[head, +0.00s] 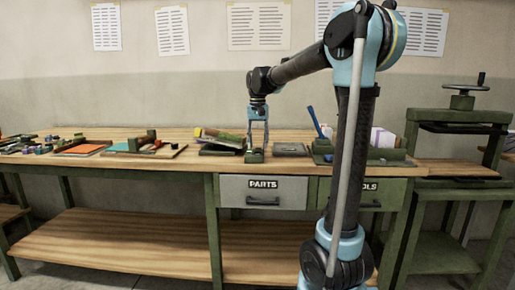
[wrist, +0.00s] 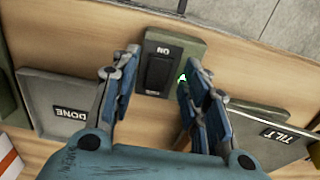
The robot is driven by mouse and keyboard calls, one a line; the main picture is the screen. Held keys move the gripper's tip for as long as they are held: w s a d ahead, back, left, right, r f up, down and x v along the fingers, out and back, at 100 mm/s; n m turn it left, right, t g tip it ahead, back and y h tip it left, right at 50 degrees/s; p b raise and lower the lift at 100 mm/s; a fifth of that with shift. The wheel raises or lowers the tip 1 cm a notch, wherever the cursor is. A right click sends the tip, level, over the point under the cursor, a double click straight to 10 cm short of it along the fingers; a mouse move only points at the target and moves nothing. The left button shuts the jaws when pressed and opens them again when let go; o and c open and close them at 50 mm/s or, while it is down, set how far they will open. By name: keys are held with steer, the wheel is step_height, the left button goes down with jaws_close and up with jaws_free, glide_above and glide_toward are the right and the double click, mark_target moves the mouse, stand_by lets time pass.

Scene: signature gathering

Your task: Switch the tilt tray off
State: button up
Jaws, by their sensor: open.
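A small green switch box (wrist: 187,50) with a black rocker (wrist: 157,70) and an upside-down "ON" label lies below my gripper in the wrist view. A green light (wrist: 183,78) glows at its side, partly behind a finger. I cannot tell which way the rocker leans. My gripper (wrist: 160,76) is open and empty, its fingers on either side of the box. In the head view my gripper (head: 258,132) points down over the switch box (head: 254,157). The tilt tray (wrist: 258,128), labelled "TILT", is at the right in the wrist view; in the head view it (head: 220,150) is left of the box.
A grey "DONE" tray (wrist: 62,92) lies on the other side of the box. A green holder (head: 322,152) with a blue-handled tool stands right of it in the head view. Tools and boards (head: 85,148) lie at the bench's left. The "PARTS" drawer (head: 263,192) is below.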

steer(key=shift+f, duration=1)
jaws_close()
steer(key=shift+w+r+g, duration=0.1)
steer(key=shift+w+g, duration=0.1)
steer(key=shift+g, duration=0.5)
steer(key=shift+w+r+g, duration=0.1)
steer(key=shift+w+g, duration=0.1)
steer(key=shift+g, duration=0.5)
jaws_free()
